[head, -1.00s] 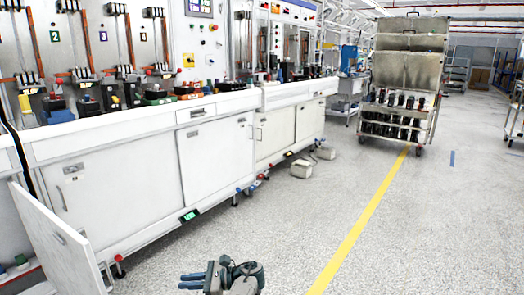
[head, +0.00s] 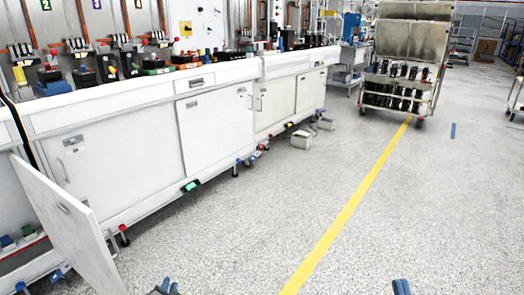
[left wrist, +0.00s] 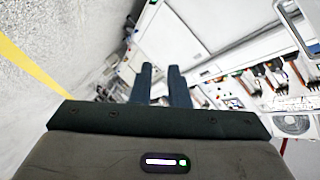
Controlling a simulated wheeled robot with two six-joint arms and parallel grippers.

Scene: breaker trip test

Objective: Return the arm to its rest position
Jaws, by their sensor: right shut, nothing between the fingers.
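My left gripper (head: 165,287) shows only its blue-grey fingertips at the bottom edge of the head view, over the floor and to the right of the open cabinet door. In the left wrist view its two dark fingers (left wrist: 161,85) stand apart with a narrow empty gap between them. My right gripper (head: 401,287) shows as a small blue tip at the bottom edge, right of the yellow line, and is shut with nothing in it. Both arms are otherwise out of the head view.
The white workbench (head: 110,160) with breakers on top runs along the left. An open cabinet door (head: 70,225) juts out at lower left. A metal cart (head: 405,65) stands at the back. The speckled floor around the yellow line (head: 350,205) is clear.

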